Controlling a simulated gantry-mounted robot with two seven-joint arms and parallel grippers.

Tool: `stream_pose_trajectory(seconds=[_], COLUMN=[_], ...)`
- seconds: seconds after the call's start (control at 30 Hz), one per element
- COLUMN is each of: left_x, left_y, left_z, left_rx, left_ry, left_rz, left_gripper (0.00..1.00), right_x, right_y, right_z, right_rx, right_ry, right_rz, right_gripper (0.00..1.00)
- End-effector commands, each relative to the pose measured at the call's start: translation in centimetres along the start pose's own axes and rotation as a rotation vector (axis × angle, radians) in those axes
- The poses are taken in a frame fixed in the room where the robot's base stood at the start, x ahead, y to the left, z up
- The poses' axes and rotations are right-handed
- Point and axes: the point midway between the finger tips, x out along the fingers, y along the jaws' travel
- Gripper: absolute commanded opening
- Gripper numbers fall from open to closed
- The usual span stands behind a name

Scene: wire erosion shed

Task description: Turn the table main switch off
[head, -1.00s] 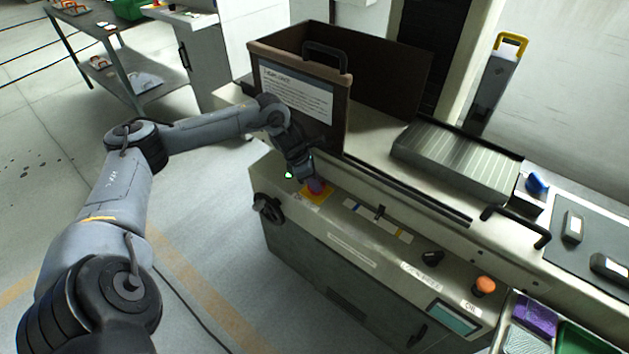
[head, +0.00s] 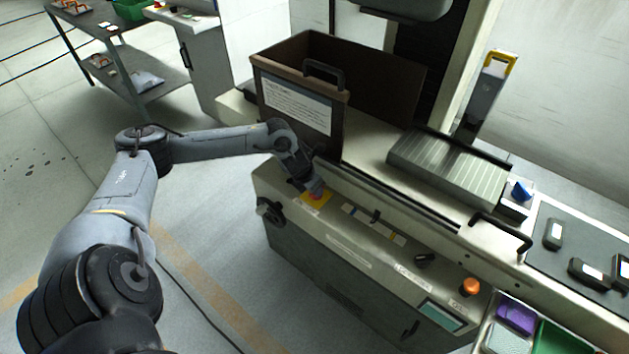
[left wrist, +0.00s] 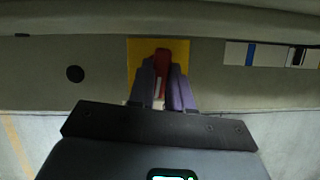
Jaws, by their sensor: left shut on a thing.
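The table main switch is a red handle (left wrist: 161,58) on a yellow square plate (left wrist: 135,50), on the sloped front panel of the machine. My left gripper (left wrist: 163,83) is shut on the red handle, one finger on each side of it. In the head view the left gripper (head: 315,188) reaches down onto the switch and hides most of it; part of the yellow plate (head: 326,197) shows beside it. In the left wrist view the handle stands roughly upright, pointing away from the gripper base. My right gripper is not in view.
A brown bin with a handle (head: 296,105) stands just behind the switch. On the panel are a slider strip (head: 373,222), a black knob (head: 424,260) and an orange button (head: 470,287). A black rotary handle (head: 270,212) sticks out at the panel's left end.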

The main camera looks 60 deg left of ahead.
Motion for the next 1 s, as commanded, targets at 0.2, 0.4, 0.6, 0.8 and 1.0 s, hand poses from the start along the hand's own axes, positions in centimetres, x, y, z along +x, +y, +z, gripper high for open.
stream_pose_trajectory(seconds=[0.2,0.4,0.6,0.8,1.0], left_x=[-0.6,-0.6,-0.6,-0.5,-0.3], left_y=[-0.3,-0.4,-0.5,-0.6,-0.6], left_z=[0.3,0.3,0.4,0.4,0.4], left_rx=[-0.190,-0.366,-0.537,-0.685,-0.791], left_ry=[0.001,0.002,0.002,0.002,0.001], left_rz=[0.076,0.148,0.219,0.282,0.326], left_gripper=[0.00,0.00,0.00,0.00,0.00], right_x=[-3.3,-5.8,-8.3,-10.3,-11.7], right_y=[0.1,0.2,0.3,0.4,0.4], right_z=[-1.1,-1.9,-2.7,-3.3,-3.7], right_rx=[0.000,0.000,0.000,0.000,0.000], right_ry=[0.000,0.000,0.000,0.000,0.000], right_rz=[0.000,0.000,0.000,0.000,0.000], right_gripper=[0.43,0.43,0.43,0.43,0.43])
